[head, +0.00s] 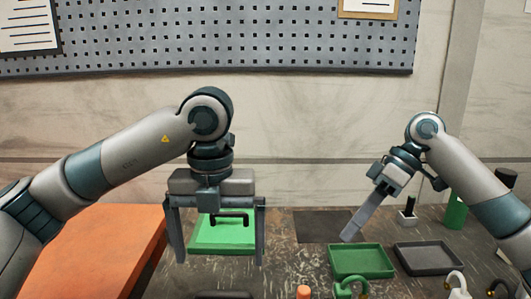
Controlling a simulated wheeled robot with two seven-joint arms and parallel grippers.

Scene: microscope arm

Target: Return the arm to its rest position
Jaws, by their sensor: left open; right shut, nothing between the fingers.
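My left gripper (218,260) hangs pointing down over a green tray or mat (225,247), its two fingers wide apart and nothing gripped. A dark bar-like handle (232,214) shows between the fingers, in line with the green surface; I cannot tell whether it rests there. My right gripper (346,238) is shut and empty, slanting down to the left in front of a black mat (318,232). No microscope is visible.
An orange surface (95,250) lies at left. A green tray (362,263) and a dark tray (428,258) sit at right, with a green bottle (456,214) behind. Padlock-like objects (350,289) line the front edge. A pegboard (230,38) hangs on the wall.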

